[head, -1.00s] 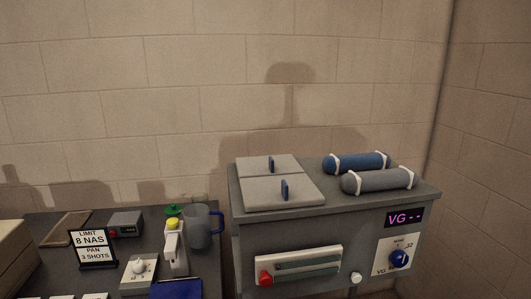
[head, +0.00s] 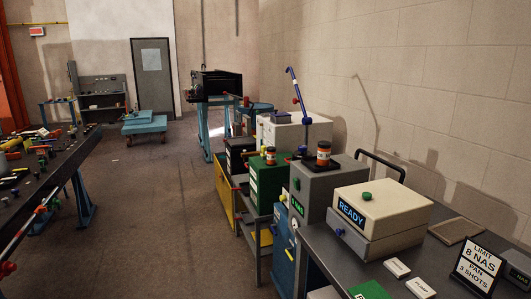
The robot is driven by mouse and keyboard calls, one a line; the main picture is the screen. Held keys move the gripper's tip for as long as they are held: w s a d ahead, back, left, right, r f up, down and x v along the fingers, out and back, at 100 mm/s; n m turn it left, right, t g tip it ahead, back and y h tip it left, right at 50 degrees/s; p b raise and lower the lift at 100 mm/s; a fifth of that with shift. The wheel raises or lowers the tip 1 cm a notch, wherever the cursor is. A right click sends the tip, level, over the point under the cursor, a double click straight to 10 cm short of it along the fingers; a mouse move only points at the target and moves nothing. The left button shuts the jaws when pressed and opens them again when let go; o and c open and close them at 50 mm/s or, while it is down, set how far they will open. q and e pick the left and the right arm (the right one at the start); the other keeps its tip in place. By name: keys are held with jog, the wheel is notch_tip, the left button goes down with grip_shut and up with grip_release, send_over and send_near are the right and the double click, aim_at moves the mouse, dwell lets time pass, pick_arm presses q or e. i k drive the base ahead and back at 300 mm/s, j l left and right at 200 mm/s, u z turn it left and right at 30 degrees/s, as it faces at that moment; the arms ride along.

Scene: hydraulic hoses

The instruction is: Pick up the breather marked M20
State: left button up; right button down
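I cannot pick out a breather marked M20, and no M20 marking is readable in the head view. An orange-and-dark cylinder (head: 323,152) stands upright on a grey box (head: 318,187). A smaller orange-and-dark cylinder (head: 270,155) stands on a green box (head: 268,183). I cannot tell whether either is a breather. Neither of my grippers is in view.
A cream unit reading READY (head: 382,207), small white cards (head: 397,267) and a LIMIT 8 NAS sign (head: 478,263) stand on the right bench. A dark bench (head: 45,185) with many small parts is at left. Open floor (head: 150,220) lies between. A blue cart (head: 144,127) stands farther back.

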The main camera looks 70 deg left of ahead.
aim_at(324, 154)
jog(key=u, duration=1.8)
jog(key=j, duration=0.15)
